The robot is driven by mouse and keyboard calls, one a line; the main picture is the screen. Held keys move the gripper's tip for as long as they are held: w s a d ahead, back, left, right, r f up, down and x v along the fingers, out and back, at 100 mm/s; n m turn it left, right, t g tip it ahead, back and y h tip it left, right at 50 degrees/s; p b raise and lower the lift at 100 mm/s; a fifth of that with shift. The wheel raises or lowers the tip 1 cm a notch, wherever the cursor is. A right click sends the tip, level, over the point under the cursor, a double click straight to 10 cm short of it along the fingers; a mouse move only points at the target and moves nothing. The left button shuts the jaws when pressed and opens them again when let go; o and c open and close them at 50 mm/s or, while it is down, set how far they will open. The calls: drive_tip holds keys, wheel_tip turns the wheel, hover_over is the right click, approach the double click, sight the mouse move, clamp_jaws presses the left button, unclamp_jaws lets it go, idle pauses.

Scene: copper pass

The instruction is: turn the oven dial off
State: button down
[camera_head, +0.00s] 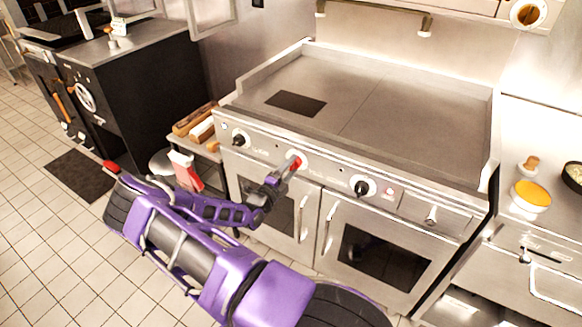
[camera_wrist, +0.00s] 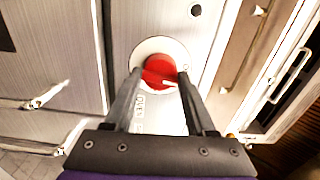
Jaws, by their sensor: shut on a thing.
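The oven dial is a red knob on a white round plate; it shows in the wrist view (camera_wrist: 160,71). In the head view the red dial (camera_head: 296,162) is on the front panel of the griddle range (camera_head: 330,185), between two black knobs. My gripper (camera_head: 289,168) reaches it from the lower left. In the wrist view my gripper (camera_wrist: 158,78) has a finger on each side of the dial and is shut on it. A pale pointer mark on the dial points right and slightly down. The plate's lower part is partly hidden by the fingers.
Black knobs (camera_head: 240,139) and (camera_head: 362,187) flank the red dial. Oven door handles (camera_head: 302,218) and (camera_head: 328,228) stand out below. Tiled floor (camera_head: 40,215) is open at left.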

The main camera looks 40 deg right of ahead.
drive_tip(key=shift+n, duration=0.9)
drive_tip(key=shift+c, duration=1.2)
unclamp_jaws()
drive_tip(key=shift+a, duration=0.1)
drive_tip(key=v, duration=1.7)
drive_tip(key=shift+s+a, duration=0.15)
